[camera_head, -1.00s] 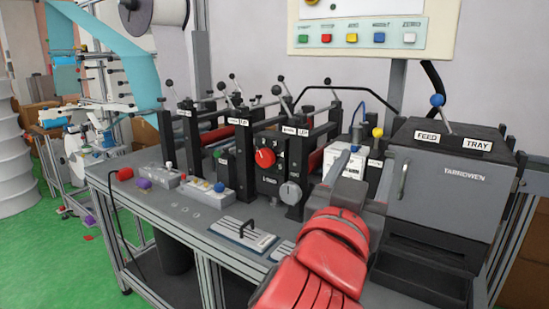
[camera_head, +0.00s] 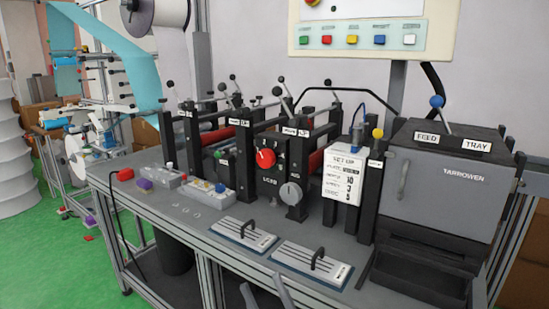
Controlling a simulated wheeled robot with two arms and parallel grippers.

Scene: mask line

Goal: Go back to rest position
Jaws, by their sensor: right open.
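My right gripper (camera_head: 265,296) shows only as two grey fingertips at the bottom edge of the head view, in front of the workbench (camera_head: 190,240). The fingertips are spread apart with nothing seen between them, so it is open. The rest of it and its red arm are out of view. My left gripper is not in view.
The bench carries a machine with a red knob (camera_head: 265,158), a white set-up card (camera_head: 343,177), two handled plates (camera_head: 312,262) and a grey feed tray box (camera_head: 447,190). A button panel (camera_head: 372,34) hangs above. Green floor (camera_head: 55,260) lies open at left.

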